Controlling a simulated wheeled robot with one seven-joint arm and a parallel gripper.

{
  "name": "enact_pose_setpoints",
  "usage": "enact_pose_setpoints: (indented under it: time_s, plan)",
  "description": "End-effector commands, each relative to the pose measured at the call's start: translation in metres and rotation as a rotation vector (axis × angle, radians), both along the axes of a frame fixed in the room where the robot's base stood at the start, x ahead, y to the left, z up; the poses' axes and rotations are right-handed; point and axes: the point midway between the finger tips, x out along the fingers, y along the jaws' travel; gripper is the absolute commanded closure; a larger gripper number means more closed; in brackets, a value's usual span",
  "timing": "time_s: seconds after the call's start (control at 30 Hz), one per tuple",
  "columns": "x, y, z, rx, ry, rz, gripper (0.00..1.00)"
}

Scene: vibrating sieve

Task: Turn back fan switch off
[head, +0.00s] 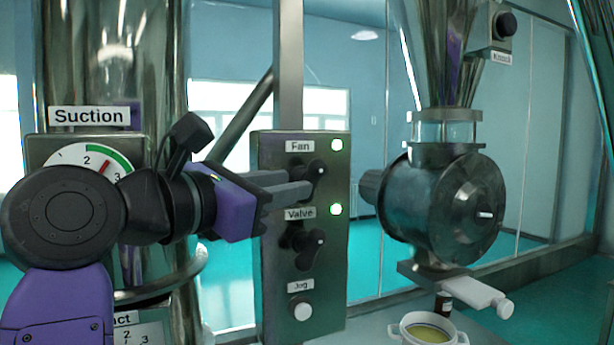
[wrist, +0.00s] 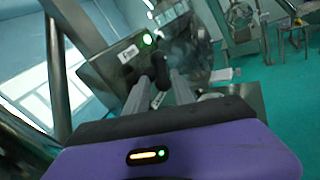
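The Fan switch (head: 317,171) is a black rotary knob on a grey metal control panel, under the "Fan" label (head: 299,147). A lit lamp (head: 337,146) is beside that label. My gripper (head: 300,184) has a purple body and reaches in from the left, its two grey fingers at the Fan switch and partly covering it. In the wrist view the black knob (wrist: 160,70) shows between and just past the fingertips (wrist: 160,86). The fingers are apart, with a gap around the knob; contact cannot be made out.
Below on the panel (head: 270,290) are the Valve knob (head: 305,243) with a lit lamp (head: 336,209) and the white Jog button (head: 301,308). A round metal valve housing (head: 455,210) is to the right, above a white pot (head: 408,330). A Suction gauge (head: 80,155) is behind my arm.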

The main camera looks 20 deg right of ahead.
Motion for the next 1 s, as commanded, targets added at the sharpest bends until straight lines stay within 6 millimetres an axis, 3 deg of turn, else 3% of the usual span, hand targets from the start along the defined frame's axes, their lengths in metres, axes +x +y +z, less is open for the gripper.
enact_pose_setpoints:
  time_s: [0.2, 0.4, 0.77, 0.9, 1.0]
  plan:
    - [0.017, -0.032, 0.004, -0.003, 0.001, -0.005, 0.7]
    - [0.027, -0.05, 0.003, -0.004, 0.0, -0.004, 0.7]
    - [0.03, -0.054, 0.001, -0.003, 0.0, -0.002, 0.7]
    - [0.03, -0.054, 0.001, -0.003, 0.0, -0.002, 0.98]
    - [0.03, -0.054, 0.001, -0.003, 0.001, -0.003, 1.0]
